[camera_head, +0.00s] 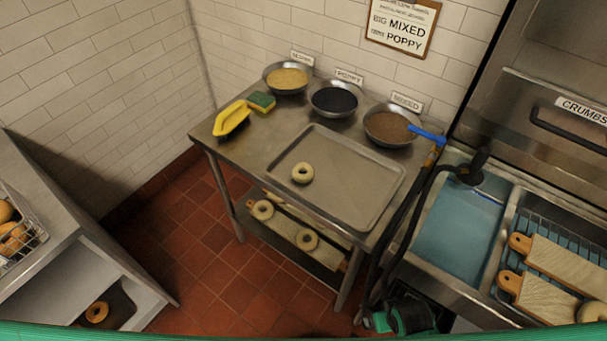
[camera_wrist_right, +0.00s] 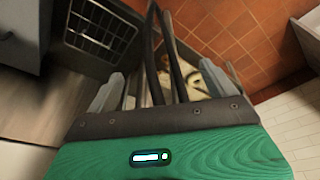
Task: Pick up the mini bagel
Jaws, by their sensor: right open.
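A pale mini bagel (camera_head: 302,173) lies near the left end of a grey metal tray (camera_head: 350,205) on the steel table, in the head view. Nothing touches it from above. A pale ring, partly hidden by the right finger, shows in that view. My left gripper is not in view.
Three seed bowls, one the dark poppy bowl (camera_head: 334,99), line the table's back. A yellow-handled brush (camera_head: 232,118) and sponge (camera_head: 261,101) lie at its left. Black hoses (camera_head: 408,215) hang along its right side, beside the water-filled sink (camera_head: 455,225). Floor is clear at the front left.

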